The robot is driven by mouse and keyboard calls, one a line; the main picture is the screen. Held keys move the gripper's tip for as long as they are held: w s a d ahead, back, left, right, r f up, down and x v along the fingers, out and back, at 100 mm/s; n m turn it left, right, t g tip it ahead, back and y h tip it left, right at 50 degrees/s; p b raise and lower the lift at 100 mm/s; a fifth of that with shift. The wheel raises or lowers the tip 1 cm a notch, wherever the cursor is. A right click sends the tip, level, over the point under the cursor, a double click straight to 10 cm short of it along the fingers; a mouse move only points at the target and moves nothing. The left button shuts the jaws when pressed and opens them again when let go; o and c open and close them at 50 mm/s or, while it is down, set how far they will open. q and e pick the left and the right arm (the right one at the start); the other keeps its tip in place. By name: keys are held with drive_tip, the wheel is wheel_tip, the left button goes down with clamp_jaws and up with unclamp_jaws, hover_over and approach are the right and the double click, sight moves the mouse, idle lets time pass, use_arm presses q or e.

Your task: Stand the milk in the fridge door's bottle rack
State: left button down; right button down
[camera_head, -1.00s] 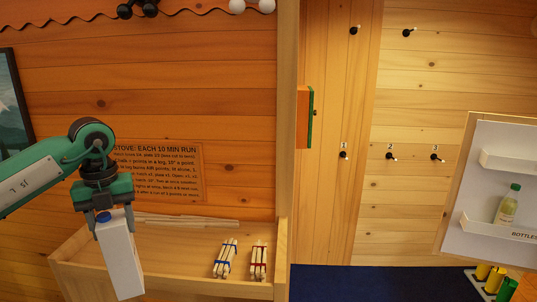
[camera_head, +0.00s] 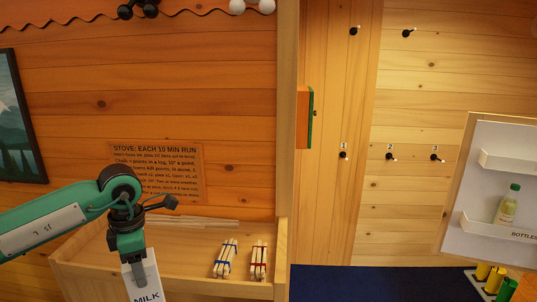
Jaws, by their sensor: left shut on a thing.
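The milk (camera_head: 146,277) is a white carton with MILK printed on its face, at the lower left in the head view. Its lower part is cut off by the picture's bottom edge. My left gripper (camera_head: 134,264) is shut on the carton's top and holds it in front of the wooden tray. The open fridge door (camera_head: 478,185) is at the right, partly out of the picture. Its lower rack (camera_head: 490,228), labelled BOTTLES, holds a green-capped bottle (camera_head: 507,204) at its right part. The rack's left part looks empty. My right gripper is not in view.
A wooden tray (camera_head: 190,285) at the lower left holds two tied bundles of sticks, one with a blue band (camera_head: 225,259), one with a red band (camera_head: 259,261). A wooden post (camera_head: 288,130) stands between tray and door. Yellow and green cylinders (camera_head: 494,280) stand below the door.

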sight(151, 286)
use_arm(q)
drive_tip(key=d+f+m, duration=0.1)
drive_tip(key=m, duration=0.2)
drive_tip(key=s+d+f+m, duration=0.1)
drive_tip(key=m, duration=0.2)
drive_tip(key=s+f+m, duration=0.1)
drive_tip(key=f+m, duration=0.1)
drive_tip(key=m, duration=0.1)
drive_tip(key=shift+d, duration=0.4)
drive_tip(key=s+d+f+m, duration=0.4)
drive_tip(key=f+m, duration=0.1)
drive_tip(key=m, duration=0.9)
drive_tip(key=shift+s+f, duration=0.15)
drive_tip(key=shift+f, duration=0.2)
drive_tip(key=shift+a, duration=0.1)
